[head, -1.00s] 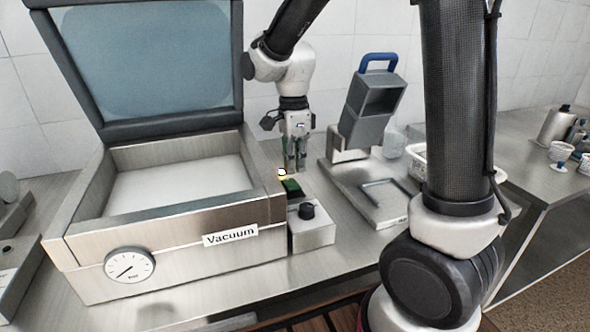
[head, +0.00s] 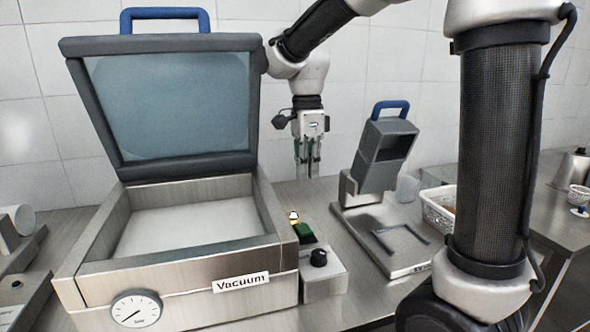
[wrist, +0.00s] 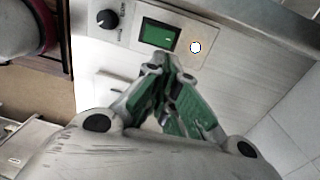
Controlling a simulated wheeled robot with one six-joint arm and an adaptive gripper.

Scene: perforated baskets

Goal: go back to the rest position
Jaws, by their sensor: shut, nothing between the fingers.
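My gripper (head: 308,172) hangs pointing down, shut and empty, behind and above the control box beside the vacuum machine. In the wrist view its green-padded fingers (wrist: 168,72) meet at the tips, near the green screen. The vacuum machine (head: 283,288) stands at the left with its blue-windowed lid (head: 170,105) raised. The control box (head: 322,282) at its right side bears a black knob (head: 318,257), a green screen (head: 304,232) and a small lit button (head: 293,216). The knob (wrist: 107,19), screen (wrist: 158,35) and lit button (wrist: 195,47) also show in the wrist view.
A grey device with a blue handle (head: 390,109) stands right of my gripper on a metal base (head: 410,262). A white perforated basket (head: 437,212) is partly hidden behind my arm. A tiled wall (head: 340,60) rises behind the bench. Cups stand at far right.

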